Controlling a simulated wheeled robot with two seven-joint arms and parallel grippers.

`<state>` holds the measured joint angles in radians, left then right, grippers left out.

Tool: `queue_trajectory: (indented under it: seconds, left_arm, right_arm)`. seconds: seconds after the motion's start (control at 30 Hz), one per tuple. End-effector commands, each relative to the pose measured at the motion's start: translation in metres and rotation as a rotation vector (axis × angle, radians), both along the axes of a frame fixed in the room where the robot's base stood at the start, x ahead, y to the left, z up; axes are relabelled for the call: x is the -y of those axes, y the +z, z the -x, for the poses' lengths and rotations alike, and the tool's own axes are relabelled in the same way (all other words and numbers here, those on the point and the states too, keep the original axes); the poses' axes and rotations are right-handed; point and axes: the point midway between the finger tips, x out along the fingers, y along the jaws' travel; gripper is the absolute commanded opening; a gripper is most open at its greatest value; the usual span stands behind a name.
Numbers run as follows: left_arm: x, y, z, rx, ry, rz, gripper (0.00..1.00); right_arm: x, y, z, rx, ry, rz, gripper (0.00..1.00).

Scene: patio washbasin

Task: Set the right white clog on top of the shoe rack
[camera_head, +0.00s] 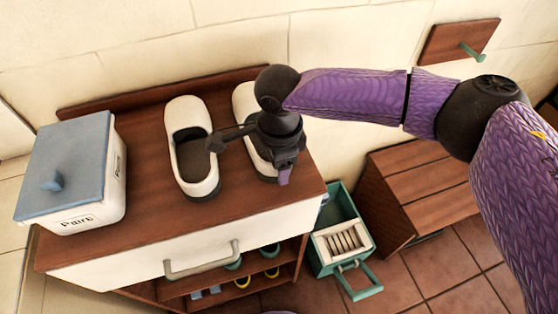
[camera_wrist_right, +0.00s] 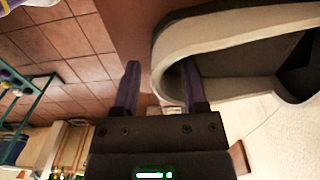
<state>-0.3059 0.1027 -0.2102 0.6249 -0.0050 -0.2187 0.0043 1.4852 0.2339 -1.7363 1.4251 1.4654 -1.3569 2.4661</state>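The right white clog (camera_head: 243,100) sits on the brown top of the shoe rack (camera_head: 140,115), partly hidden behind my right wrist. The left white clog (camera_head: 191,145) stands beside it on the same top, a small gap apart. My right gripper (camera_head: 281,174) points down at the near end of the right clog. In the right wrist view, its purple fingers are apart, with the rim of the white clog (camera_wrist_right: 220,35) between them. One finger reaches into the clog's opening and the other is outside, with a visible gap to the wall. My left gripper is not in view.
A white box with a blue lid (camera_head: 68,165) stands at the rack's left end. A white drawer front with a handle (camera_head: 200,260) is below the top. A green crate (camera_head: 345,245) and a brown wooden box (camera_head: 415,195) are on the tiled floor at right.

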Motion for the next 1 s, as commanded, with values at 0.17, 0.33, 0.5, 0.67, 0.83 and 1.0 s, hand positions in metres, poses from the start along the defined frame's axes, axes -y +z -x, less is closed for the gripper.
queue_trajectory:
  seconds: [0.17, 0.33, 0.5, 0.67, 0.83, 1.0]
  left_arm:
    - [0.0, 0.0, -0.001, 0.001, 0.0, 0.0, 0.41]
    - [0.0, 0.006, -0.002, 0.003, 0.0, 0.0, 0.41]
    - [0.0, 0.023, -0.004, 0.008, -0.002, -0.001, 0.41]
    - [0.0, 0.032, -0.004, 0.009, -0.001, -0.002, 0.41]
    - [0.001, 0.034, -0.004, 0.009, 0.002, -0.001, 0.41]
    - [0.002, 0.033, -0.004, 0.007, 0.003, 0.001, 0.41]
  right_arm:
    - [0.0, 0.0, 0.0, 0.0, 0.0, 0.0, 0.55]
    - [0.0, 0.019, 0.0, 0.002, 0.0, -0.001, 0.55]
    - [0.0, 0.07, 0.0, 0.003, 0.0, -0.001, 0.55]
    - [0.0, 0.107, 0.0, 0.002, 0.0, -0.001, 0.55]
    - [0.0, 0.122, 0.0, 0.001, 0.0, 0.0, 0.55]
    - [0.0, 0.122, 0.0, 0.0, 0.0, 0.0, 0.55]
